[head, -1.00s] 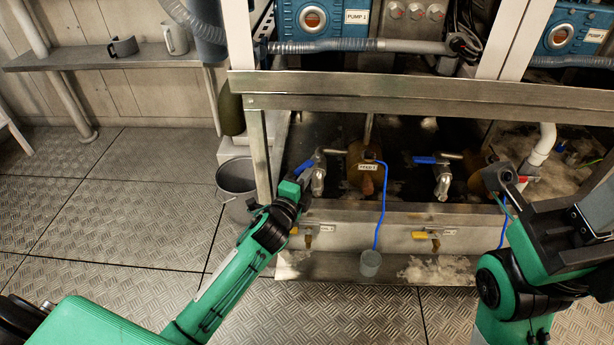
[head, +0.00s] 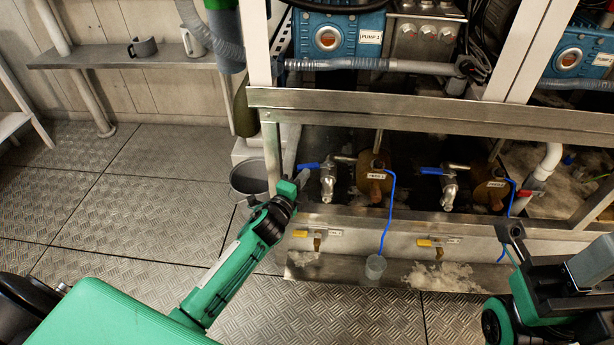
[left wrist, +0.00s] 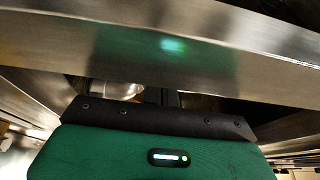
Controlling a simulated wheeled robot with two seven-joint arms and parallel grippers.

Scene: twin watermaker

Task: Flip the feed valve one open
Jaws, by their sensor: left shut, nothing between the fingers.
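Two taps with blue lever handles stand behind the low steel ledge. The left tap (head: 328,181), which I take to be feed valve one, has its blue lever (head: 308,166) pointing left, roughly level. The right tap (head: 449,187) has a similar lever (head: 431,171) pointing left. My left gripper (head: 303,176) is shut and empty, just below and left of the left lever; whether it touches it I cannot tell. The left wrist view shows steel edges over the gripper body, with the lever hidden. My right gripper (head: 512,235) is at the right, its jaws unclear.
A steel rail (head: 390,111) crosses above the taps, and a steel ledge (head: 400,214) runs in front. Yellow-handled valves (head: 425,242) sit on the ledge's face. A blue tube runs into a grey cup (head: 375,267). A grey bucket (head: 248,178) stands left.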

